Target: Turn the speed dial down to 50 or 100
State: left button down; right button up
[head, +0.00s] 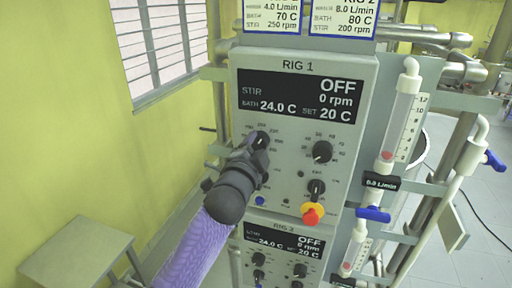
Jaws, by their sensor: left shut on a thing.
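The RIG 1 control box (306,82) faces me in the head view. Its dark display (298,98) reads OFF, 0 rpm, bath 24.0 C and set 20 C. The speed dial (260,138) is at the panel's upper left, partly hidden by my gripper. My left gripper (259,151) reaches in from the lower left and is shut on that dial. The dial's pointer and lower scale are hidden, so its setting cannot be read. My right gripper is out of view.
Another black knob (322,151) sits to the right, with a smaller one (316,187) below it. A red and yellow button (312,213) is lower down. The RIG 3 box (284,254) is underneath. A flow tube (402,115) stands right. A small table (75,250) is lower left.

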pick_arm(q)
jog(key=n, duration=0.4)
jog(key=n+p, duration=0.1)
jog(key=n, duration=0.2)
jog(key=shift+n, duration=0.3)
jog(key=n+p, duration=0.1)
jog(key=n, duration=0.3)
jog(key=shift+y+p, duration=0.3)
jog(key=shift+y, duration=0.1)
jog(key=shift+n+p, duration=0.45)
jog(key=shift+n, duration=1.15)
jog(key=shift+c, duration=0.4)
grip_release()
